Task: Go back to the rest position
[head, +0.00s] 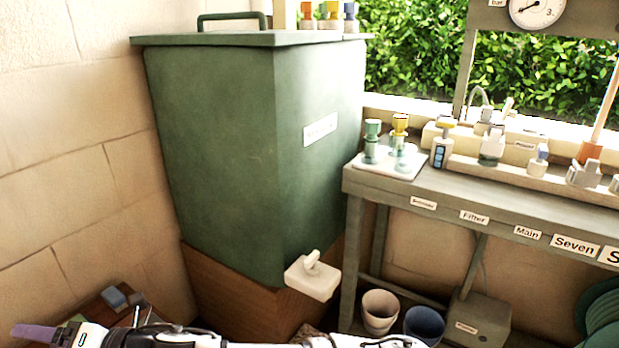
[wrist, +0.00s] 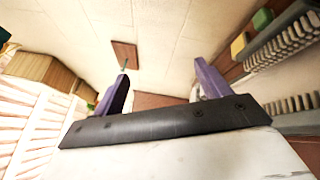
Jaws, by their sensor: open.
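My gripper (head: 24,331) is at the lower left corner of the head view, with my arm stretching along the bottom edge. In the wrist view its two purple fingers (wrist: 160,72) stand wide apart with nothing between them. The gripper is open and empty. In the head view it is left of the wooden stand under the green tank and apart from it. A pale wall lies beyond the fingers in the wrist view.
A large green lidded tank (head: 230,150) with a white tap (head: 312,277) stands on a wooden base (head: 215,285). A grey bench (head: 480,195) with fittings is at the right. Two pots (head: 380,311) stand below it. Brushes (wrist: 285,42) are right in the wrist view.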

